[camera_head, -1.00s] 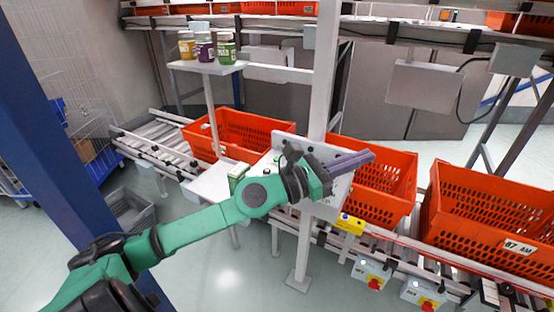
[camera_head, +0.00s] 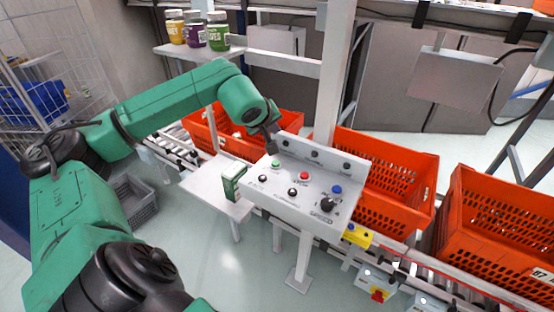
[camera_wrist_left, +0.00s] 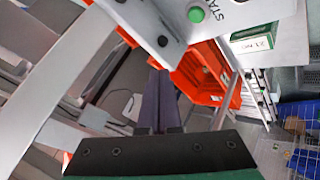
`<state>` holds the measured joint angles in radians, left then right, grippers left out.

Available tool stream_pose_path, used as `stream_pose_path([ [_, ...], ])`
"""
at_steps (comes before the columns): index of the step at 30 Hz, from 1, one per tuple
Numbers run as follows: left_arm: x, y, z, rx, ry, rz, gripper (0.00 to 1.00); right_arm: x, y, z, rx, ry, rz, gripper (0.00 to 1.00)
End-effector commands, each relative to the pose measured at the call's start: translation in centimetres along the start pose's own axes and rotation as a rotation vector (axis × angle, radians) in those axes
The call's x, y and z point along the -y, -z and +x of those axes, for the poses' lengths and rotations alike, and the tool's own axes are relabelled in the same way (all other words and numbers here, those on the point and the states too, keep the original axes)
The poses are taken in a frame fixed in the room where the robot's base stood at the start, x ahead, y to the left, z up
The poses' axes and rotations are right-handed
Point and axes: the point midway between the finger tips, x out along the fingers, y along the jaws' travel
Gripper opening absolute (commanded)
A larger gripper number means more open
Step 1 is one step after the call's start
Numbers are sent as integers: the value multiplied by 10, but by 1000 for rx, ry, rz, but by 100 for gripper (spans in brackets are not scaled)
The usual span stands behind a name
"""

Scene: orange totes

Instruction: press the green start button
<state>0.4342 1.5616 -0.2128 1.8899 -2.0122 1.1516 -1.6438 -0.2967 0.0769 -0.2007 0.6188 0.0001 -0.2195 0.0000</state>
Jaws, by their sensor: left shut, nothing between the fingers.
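The green start button (camera_head: 276,163) sits at the upper left of a light grey control panel (camera_head: 262,195) in the head view. In the left wrist view the green button (camera_wrist_left: 196,14) shows at the top, beside part of the word START. My left gripper (camera_head: 271,146) is just above and behind the button in the head view, pointing down, with its fingers foreshortened. Its purple fingers (camera_wrist_left: 158,98) are shut together and empty in the left wrist view. They appear apart from the button; the exact gap is unclear. My right gripper is not in view.
A red button (camera_head: 304,176), a blue button (camera_head: 337,189) and a black knob (camera_head: 326,204) share the panel. A green-and-white box (camera_head: 233,182) stands on the small shelf at its left. Orange totes (camera_head: 385,180) line the conveyor behind. A white post (camera_head: 334,75) rises behind the panel.

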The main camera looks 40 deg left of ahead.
Motion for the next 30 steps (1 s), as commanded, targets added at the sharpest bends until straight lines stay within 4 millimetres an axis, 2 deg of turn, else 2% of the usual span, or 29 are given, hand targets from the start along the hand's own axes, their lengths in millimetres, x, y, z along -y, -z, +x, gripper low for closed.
stream_pose_path([
  [1,1,-1,1,1,0,0,0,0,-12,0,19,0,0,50],
  [3,2,-2,3,1,0,-1,0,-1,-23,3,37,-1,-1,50],
  [5,5,-5,6,2,0,-1,0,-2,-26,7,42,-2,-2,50],
  [8,11,-11,15,2,0,-1,0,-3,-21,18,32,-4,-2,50],
  [12,21,-22,30,2,-1,-1,0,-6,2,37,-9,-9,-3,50],
  [14,26,-27,36,2,-1,-2,0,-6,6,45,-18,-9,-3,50],
  [22,44,-45,60,3,0,-2,0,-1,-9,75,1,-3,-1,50],
  [30,44,-46,62,3,-1,-2,0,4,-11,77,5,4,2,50],
])
